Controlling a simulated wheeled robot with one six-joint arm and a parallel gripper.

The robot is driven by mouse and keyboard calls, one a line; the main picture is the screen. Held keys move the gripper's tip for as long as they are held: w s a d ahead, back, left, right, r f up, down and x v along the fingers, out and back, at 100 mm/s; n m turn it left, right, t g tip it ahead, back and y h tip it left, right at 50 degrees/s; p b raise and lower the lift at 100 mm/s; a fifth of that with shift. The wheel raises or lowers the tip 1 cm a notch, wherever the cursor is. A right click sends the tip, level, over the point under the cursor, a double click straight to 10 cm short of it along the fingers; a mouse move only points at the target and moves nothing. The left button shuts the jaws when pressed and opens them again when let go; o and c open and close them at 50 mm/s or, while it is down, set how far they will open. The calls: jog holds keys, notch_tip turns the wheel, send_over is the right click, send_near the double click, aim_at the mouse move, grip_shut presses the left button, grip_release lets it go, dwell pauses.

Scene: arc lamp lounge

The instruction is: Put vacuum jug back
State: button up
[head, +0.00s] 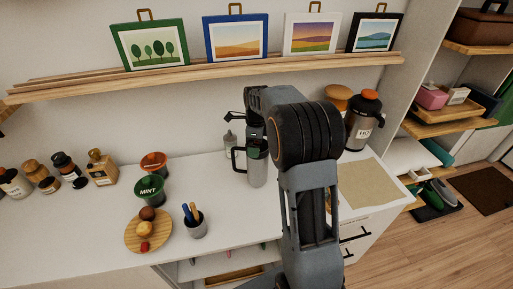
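A silver jug (258,169) with a dark handle on its left stands upright on or just above the white counter, left of my arm. A second, dark grey jug (363,125) with an orange lid and a white label beginning "HO" stands behind my arm on the right. I cannot tell for certain which is the vacuum jug. My gripper (250,122) appears just above the silver jug, largely hidden by my own arm. Its fingers are not clear, so I cannot tell whether it holds the jug.
A beige mat (366,184) lies bare at the counter's right. A pen cup (195,225), a round wooden board (147,238) with food, a green MINT tub (149,188) and several bottles occupy the left. A picture ledge (215,76) runs above. Shelves stand at right.

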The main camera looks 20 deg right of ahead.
aim_at(253, 163)
jog(key=shift+f, duration=1.15)
jog(key=shift+f, duration=0.2)
jog(key=o, duration=1.6)
jog(key=shift+s, duration=0.1)
jog(key=shift+c, duration=0.2)
